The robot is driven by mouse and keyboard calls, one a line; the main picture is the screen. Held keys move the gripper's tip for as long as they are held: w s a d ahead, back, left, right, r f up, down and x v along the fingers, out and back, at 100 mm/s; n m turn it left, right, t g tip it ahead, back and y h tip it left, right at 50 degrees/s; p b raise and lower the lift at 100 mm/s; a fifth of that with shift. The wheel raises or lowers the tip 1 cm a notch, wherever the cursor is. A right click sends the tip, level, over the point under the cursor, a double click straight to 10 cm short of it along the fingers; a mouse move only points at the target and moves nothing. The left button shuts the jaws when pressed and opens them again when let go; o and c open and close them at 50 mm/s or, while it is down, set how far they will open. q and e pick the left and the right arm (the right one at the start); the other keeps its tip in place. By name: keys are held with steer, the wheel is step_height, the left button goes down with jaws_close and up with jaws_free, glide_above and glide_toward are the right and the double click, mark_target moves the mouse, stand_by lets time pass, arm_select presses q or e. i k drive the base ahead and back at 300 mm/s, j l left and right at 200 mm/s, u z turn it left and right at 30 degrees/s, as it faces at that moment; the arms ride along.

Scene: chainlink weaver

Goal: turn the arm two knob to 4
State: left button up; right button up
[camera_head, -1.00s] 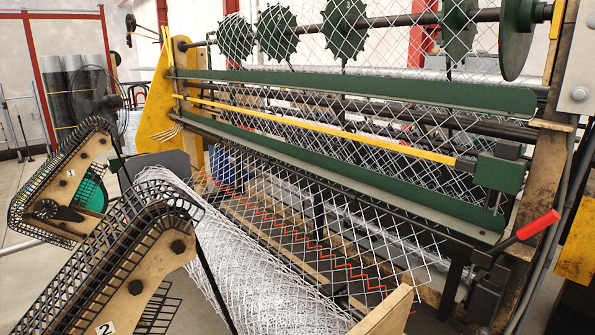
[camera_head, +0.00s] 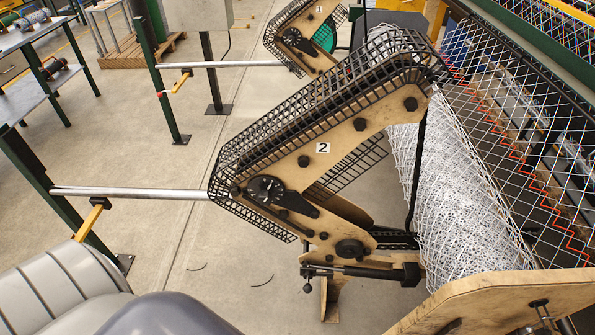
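The wooden arm marked "2" (camera_head: 370,125) stands in the middle of the head view, with a black wire guard along its top edge. A round black dial with pale marks (camera_head: 265,189) sits at its lower left end. It looks like the arm two knob, but its marks are too small to read. Another dark round part (camera_head: 349,248) is lower on the same arm. Neither of my grippers is in view, and nothing touches the dial.
A wire mesh roll (camera_head: 450,200) lies right of arm two. A second arm marked "1" (camera_head: 318,18) stands behind. Metal bars (camera_head: 130,193) on green posts (camera_head: 48,185) reach in from the left. Concrete floor is open at left, with shelving (camera_head: 40,45) farther back.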

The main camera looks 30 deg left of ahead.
mark_target(264, 197)
steer(key=u, duration=0.85)
